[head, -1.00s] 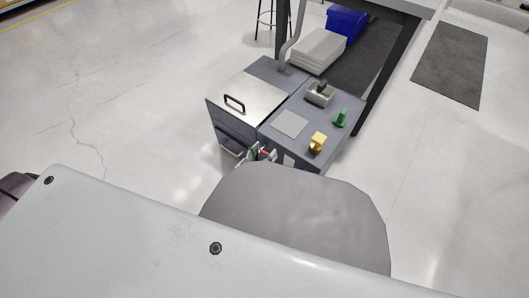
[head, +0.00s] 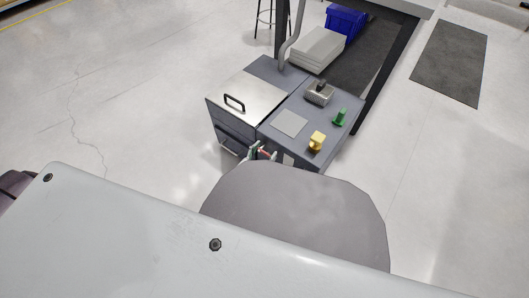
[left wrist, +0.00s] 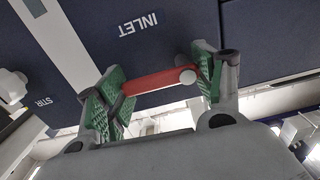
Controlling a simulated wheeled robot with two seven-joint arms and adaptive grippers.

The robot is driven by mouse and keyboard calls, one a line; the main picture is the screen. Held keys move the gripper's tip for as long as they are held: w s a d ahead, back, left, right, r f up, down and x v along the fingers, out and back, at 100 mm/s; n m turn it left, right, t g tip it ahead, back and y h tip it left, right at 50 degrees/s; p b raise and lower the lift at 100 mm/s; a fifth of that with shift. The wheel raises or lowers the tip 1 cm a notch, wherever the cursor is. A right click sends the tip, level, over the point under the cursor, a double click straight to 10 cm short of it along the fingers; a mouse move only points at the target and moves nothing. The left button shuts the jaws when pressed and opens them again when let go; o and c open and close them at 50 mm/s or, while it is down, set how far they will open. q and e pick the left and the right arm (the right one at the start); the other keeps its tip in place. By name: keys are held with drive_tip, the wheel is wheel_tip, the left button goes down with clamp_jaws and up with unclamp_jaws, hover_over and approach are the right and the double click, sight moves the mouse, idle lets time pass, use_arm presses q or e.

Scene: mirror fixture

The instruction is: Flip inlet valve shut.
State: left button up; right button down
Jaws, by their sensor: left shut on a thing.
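The inlet valve's red lever (left wrist: 158,82) lies nearly level across the left wrist view, with a round pale end at its right. It is on the dark blue panel (left wrist: 230,40), under an upside-down INLET label (left wrist: 138,23). My left gripper (head: 262,152) is at the front face of the grey cabinet (head: 285,100), partly hidden by my own arm in the head view. In the left wrist view its green-padded fingers stand on either side of the lever, shut on it. My right gripper is not in view.
The cabinet top carries a yellow knob (head: 317,141), a green knob (head: 340,117), a grey switch box (head: 319,93) and a steel lid with a black handle (head: 234,102). A white knob (left wrist: 13,85) is near the STIR label. Open floor lies left.

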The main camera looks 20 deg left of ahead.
use_arm(q)
drive_tip(key=o, duration=1)
drive_tip(key=shift+o, duration=0.2)
drive_tip(key=shift+s, duration=0.2)
drive_tip(key=shift+v, duration=0.85)
drive_tip(key=v, duration=1)
drive_tip(key=shift+w+a, duration=0.1)
